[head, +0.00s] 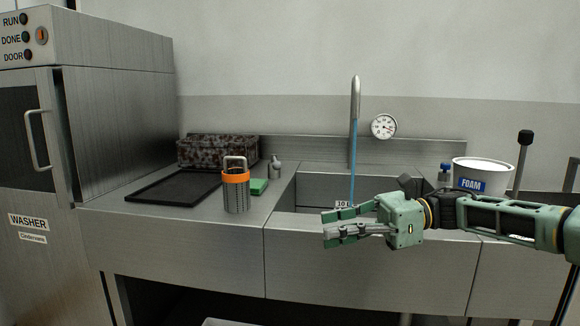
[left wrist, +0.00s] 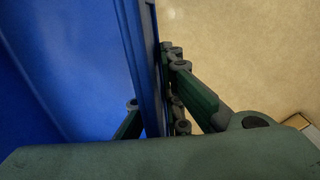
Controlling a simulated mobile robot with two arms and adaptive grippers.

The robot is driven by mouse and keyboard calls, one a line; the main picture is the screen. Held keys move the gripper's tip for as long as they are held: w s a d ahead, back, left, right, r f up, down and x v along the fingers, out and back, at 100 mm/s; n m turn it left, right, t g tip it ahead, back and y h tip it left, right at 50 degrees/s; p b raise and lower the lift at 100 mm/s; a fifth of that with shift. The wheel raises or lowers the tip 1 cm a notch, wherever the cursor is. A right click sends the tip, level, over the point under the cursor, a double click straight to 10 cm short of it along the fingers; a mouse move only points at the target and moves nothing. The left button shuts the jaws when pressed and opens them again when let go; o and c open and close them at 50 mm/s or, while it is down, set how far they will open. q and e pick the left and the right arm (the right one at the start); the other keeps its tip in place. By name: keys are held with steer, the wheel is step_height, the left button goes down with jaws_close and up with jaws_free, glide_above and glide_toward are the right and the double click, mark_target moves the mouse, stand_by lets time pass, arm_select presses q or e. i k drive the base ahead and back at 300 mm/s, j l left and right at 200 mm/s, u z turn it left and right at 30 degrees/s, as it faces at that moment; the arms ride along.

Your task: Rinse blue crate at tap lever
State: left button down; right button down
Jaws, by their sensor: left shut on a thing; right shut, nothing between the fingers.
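The blue crate (left wrist: 50,70) fills the left of the left wrist view; it is not visible in the head view. My left gripper (left wrist: 160,115) is shut on the crate's wall, with a finger on each side. The tap (head: 355,100) stands behind the sink (head: 312,190), and a blue stream of water (head: 353,165) runs down from it. My right gripper (head: 335,226) is shut and empty over the sink's front edge. An upright rod with a black knob (head: 525,138) stands at the right; I cannot tell if it is the tap lever.
An orange-banded metal basket (head: 236,192), a green sponge (head: 259,187), a black tray (head: 172,188) and a speckled box (head: 217,151) stand left of the sink. A white FOAM tub (head: 483,175) stands right. A washer (head: 85,90) bounds the left. A gauge (head: 383,126) is on the wall.

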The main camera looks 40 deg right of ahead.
mark_target(277, 165)
steer(key=i+l, duration=0.25)
steer(key=l, duration=0.15)
steer(key=i+l, duration=0.55)
steer(key=l, duration=0.25)
steer(key=i+l, duration=0.3)
steer(key=l, duration=0.15)
